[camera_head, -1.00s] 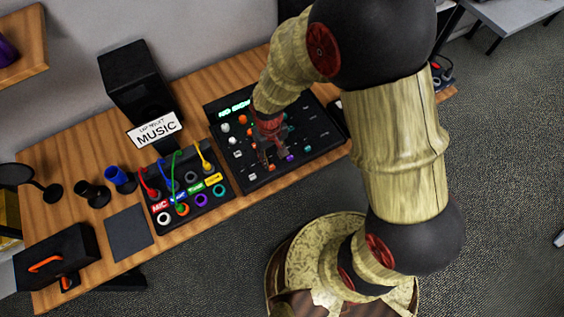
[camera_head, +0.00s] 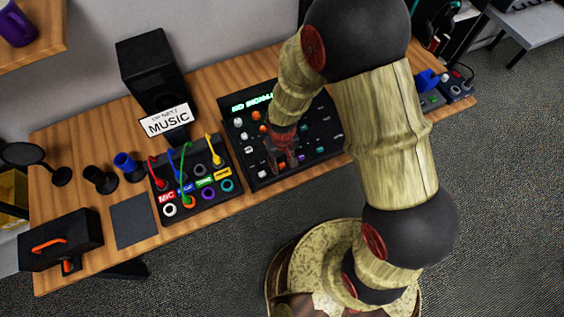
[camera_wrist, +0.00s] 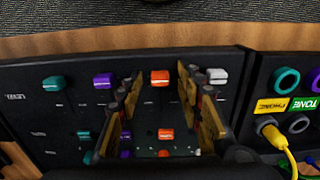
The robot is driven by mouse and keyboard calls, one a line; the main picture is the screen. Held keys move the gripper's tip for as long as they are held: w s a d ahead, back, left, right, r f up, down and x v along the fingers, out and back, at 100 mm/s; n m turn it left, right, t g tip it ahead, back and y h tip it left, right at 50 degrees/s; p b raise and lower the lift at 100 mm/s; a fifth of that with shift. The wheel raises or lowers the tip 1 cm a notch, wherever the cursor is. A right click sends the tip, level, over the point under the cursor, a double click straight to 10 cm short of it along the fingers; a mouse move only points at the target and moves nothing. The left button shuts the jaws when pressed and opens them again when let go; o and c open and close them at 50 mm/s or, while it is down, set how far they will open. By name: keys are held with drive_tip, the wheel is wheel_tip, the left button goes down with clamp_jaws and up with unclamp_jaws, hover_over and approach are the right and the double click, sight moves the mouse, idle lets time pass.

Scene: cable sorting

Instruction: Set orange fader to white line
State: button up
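The mixer panel (camera_wrist: 45,120) carries rows of coloured caps in the wrist view; in the head view the mixer (camera_head: 250,177) is partly hidden by my arm. An orange fader cap (camera_wrist: 160,77) is in the top row, between a purple cap (camera_wrist: 104,81) and a white cap (camera_wrist: 217,76). A second orange cap (camera_wrist: 166,134) lies lower in the same column. My gripper (camera_wrist: 159,84) is open, its fingers on either side of the orange column with visible gaps to the upper cap. It also shows over the mixer in the head view (camera_head: 288,162). I cannot make out the white line clearly.
A teal cap (camera_wrist: 54,83) sits beyond the purple one. The cable board (camera_head: 238,199) with plugged coloured cables stands beside the mixer. A speaker (camera_head: 153,70) and a music sign (camera_head: 167,121) stand behind it. The wooden table edge (camera_wrist: 100,42) borders the mixer.

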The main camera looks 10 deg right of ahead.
drive_tip(key=shift+c, duration=1.1)
clamp_jaws()
